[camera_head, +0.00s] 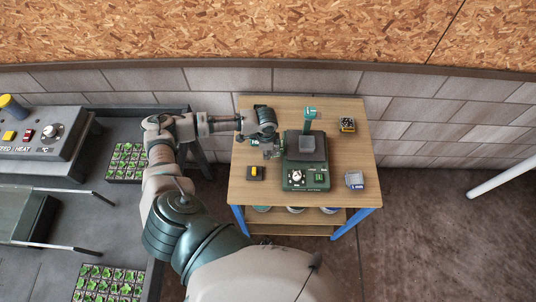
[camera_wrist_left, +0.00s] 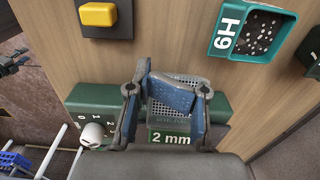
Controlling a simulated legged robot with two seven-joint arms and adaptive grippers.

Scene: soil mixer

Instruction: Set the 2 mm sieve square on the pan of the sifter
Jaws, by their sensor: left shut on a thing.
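My left gripper (camera_wrist_left: 166,100) is shut on the 2 mm sieve (camera_wrist_left: 170,138), a small mesh square with a green label, in the left wrist view. In the head view my left gripper (camera_head: 268,146) is over the left part of the table, beside the green sifter (camera_head: 306,174). The sifter's grey pan (camera_head: 307,144) lies to the right of the gripper, and the sieve is apart from it. The fingers hide part of the sieve. The sifter's green body with a white knob (camera_wrist_left: 91,134) shows behind the sieve in the wrist view. My right gripper is not in view.
A 1 mm sieve (camera_head: 354,180) lies right of the sifter. A dark container (camera_head: 347,124) is at the back right, and a green labelled tray (camera_head: 310,113) stands behind the sifter. A yellow switch box (camera_head: 255,172) is at the front left. The wooden table's (camera_head: 352,150) right side has bare room.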

